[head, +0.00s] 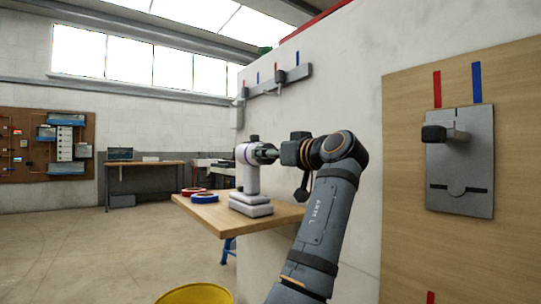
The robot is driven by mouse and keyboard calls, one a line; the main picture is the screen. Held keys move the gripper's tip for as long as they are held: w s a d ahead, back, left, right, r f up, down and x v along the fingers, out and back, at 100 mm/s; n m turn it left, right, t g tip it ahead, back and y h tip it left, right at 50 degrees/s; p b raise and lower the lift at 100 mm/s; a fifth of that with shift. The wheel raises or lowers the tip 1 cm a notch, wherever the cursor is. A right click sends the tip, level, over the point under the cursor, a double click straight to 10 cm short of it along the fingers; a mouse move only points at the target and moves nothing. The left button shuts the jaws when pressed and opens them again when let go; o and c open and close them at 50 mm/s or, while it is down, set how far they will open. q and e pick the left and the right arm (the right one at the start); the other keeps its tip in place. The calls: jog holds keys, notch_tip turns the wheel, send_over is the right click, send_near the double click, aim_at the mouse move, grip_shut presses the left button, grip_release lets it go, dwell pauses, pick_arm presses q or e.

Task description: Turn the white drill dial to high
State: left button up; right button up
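The white drill (245,172) stands upright on its battery base on a small wooden shelf (205,215) in the head view. Its dark nose (265,154) points right, towards my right gripper (279,152). The gripper is level with the nose and appears very close to it or touching it; I cannot tell which. Its fingers are small and overlap the nose in the picture, so whether they are open or shut does not show. I cannot make out the dial or its setting. My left gripper is not in view.
Red and blue tape rolls (201,196) lie on the shelf left of the drill. A wall stands close behind my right arm. A grey plate with a protruding knob (437,133) hangs on a wooden panel at right. A yellow bin (196,293) is below.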

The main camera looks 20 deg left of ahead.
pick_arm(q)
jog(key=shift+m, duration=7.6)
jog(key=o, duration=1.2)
